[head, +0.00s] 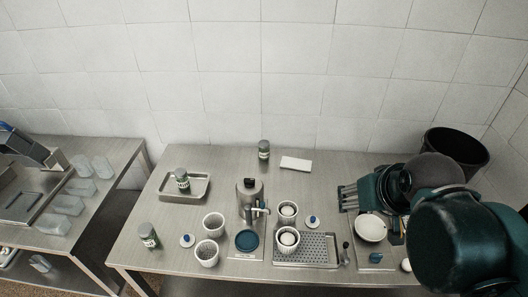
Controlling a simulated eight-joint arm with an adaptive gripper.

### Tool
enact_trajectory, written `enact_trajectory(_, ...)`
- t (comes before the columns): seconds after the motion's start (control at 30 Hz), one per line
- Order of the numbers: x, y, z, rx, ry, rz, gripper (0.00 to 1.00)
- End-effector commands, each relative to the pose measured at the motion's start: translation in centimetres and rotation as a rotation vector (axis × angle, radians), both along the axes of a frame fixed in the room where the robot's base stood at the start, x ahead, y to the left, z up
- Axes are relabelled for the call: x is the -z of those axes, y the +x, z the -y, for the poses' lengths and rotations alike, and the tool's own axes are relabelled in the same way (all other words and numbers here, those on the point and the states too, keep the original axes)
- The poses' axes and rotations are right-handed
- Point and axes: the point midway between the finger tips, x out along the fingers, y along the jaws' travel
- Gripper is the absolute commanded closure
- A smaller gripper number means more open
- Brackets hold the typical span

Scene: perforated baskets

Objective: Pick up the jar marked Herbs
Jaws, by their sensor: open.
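Three small jars with green lids and pale labels stand on the metal table. One jar (148,237) is at the front left, one jar (182,180) stands in a shallow metal tray (203,198), and one jar (263,151) is at the back near the wall. The label lettering is too small to read, so I cannot tell which is marked Herbs. My gripper (346,197) is open over the right part of the table, apart from all three jars. No object shows between its fingers.
A white bowl (370,227) is below my gripper. A black bin (466,149) is behind my arm. The back left tabletop is clear.

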Motion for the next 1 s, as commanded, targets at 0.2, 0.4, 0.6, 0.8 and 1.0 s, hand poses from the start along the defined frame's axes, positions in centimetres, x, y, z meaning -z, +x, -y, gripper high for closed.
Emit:
enact_trajectory(0.2, -1.8, 3.3, -0.8, -0.064, -0.031, -0.034, 0.48)
enact_trajectory(0.4, -3.1, 6.4, -1.7, -0.124, -0.059, -0.065, 0.48)
enact_trajectory(0.6, -4.0, 9.6, -2.6, -0.186, -0.087, -0.097, 0.48)
enact_trajectory(0.8, -4.7, 12.9, -3.7, -0.25, -0.115, -0.127, 0.48)
enact_trajectory(1.0, -5.0, 16.3, -4.9, -0.313, -0.14, -0.156, 0.48)
